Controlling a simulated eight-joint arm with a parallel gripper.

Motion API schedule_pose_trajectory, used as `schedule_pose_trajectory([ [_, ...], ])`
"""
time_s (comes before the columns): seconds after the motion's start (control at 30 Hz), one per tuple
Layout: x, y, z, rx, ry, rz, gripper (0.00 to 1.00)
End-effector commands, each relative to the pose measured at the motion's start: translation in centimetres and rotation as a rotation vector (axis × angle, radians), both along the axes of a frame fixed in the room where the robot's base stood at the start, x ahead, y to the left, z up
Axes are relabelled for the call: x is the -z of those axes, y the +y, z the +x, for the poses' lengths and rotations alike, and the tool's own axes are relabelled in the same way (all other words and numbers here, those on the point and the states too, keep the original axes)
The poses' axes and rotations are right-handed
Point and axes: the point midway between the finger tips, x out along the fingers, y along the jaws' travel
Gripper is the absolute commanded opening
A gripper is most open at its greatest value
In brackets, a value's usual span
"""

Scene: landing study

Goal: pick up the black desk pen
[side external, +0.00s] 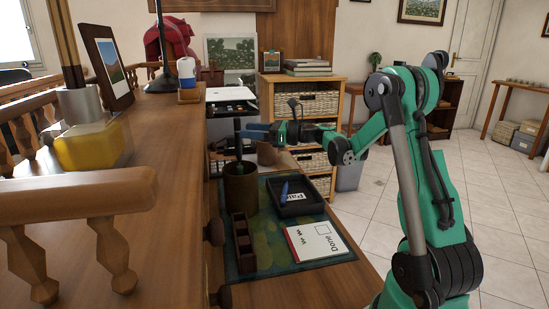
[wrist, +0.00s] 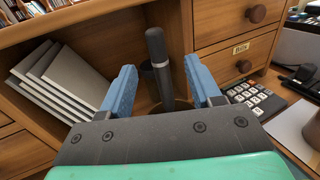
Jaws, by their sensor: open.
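In the wrist view, a black desk pen (wrist: 158,62) with a grey band stands nearly upright between the two blue fingers of my gripper (wrist: 160,92). The fingers are apart, with a gap visible on each side of the pen. The pen's lower end is hidden behind my gripper's dark front plate; a brown curved rim (wrist: 182,103) shows around it.
The wrist view shows leaning grey books (wrist: 62,80), drawers (wrist: 232,60) and a calculator (wrist: 254,97).

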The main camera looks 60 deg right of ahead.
Motion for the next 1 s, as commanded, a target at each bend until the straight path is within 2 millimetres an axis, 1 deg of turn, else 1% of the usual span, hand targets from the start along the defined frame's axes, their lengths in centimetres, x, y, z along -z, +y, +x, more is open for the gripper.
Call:
schedule_pose_trajectory([
  [0.03, 0.6, 0.0, 0.1, 0.0, 0.0, 0.0, 0.57],
  [0.1, 1.0, 0.2, 0.3, -0.002, 0.0, 0.0, 0.57],
  [0.17, 1.1, 0.4, 0.9, -0.003, 0.0, -0.001, 0.57],
  [0.4, 1.1, 1.8, 4.1, -0.004, 0.001, -0.001, 0.57],
  [0.5, 1.1, 2.1, 4.9, -0.002, 0.001, -0.001, 0.57],
  [0.8, 1.0, 2.2, 5.2, 0.0, 0.001, -0.001, 0.57],
  [0.83, 1.0, 2.2, 5.2, 0.0, 0.001, -0.001, 0.52],
  [0.87, 1.0, 2.2, 5.2, 0.0, 0.001, -0.001, 0.43],
  [0.9, 1.0, 2.2, 5.2, 0.0, 0.001, -0.001, 0.32],
  [0.97, 1.0, 2.2, 5.2, 0.0, 0.001, -0.001, 0.15],
  [1.0, 1.0, 2.2, 5.2, 0.0, 0.001, -0.001, 0.03],
])
